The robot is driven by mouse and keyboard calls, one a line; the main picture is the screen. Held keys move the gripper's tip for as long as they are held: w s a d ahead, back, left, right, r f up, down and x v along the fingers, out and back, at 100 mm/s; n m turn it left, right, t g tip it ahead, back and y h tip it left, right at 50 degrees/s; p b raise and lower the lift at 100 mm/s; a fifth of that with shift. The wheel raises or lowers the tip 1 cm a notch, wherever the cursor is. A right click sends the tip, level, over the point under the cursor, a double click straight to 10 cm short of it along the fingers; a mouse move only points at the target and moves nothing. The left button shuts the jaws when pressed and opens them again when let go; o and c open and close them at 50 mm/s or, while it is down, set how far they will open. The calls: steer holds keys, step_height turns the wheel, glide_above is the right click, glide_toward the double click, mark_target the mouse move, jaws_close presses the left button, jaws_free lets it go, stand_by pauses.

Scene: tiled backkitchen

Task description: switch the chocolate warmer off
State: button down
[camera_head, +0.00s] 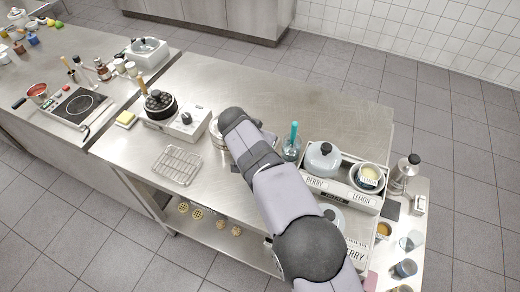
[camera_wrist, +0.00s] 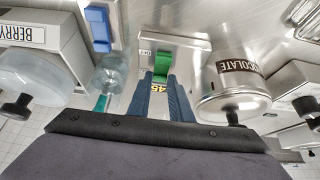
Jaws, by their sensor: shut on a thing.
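In the wrist view a steel pot labelled CHOCOLATE (camera_wrist: 237,85) sits to the right, its black knob towards me. Beside it is a pale box, the warmer's switch box (camera_wrist: 190,48), with a green switch lever (camera_wrist: 160,62) and a small label, seemingly OFF, to the lever's left. My gripper (camera_wrist: 159,80) has its blue fingers closed at the green lever. Part of the lever is hidden between the fingers. In the head view my arm covers the gripper and the switch; only a sliver of a steel pot (camera_head: 216,134) shows beside it.
A blue lever (camera_wrist: 98,25) and a glass jar (camera_wrist: 108,75) with a teal handle are left of my fingers. The BERRY pot (camera_wrist: 40,65) stands further left. In the head view, a wire rack (camera_head: 177,165) and a white dial appliance (camera_head: 188,122) stand left of my arm.

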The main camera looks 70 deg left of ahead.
steer(key=shift+s+d+f+t+y+b, duration=0.2)
steer(key=shift+t+y+b, duration=0.3)
steer(key=shift+b, duration=3.35)
steer(key=shift+r, duration=0.25)
steer(key=c, duration=1.6)
jaws_free()
steer(key=shift+s+d, duration=0.1)
steer(key=shift+b+v, duration=1.2)
steer(key=shift+v, duration=2.45)
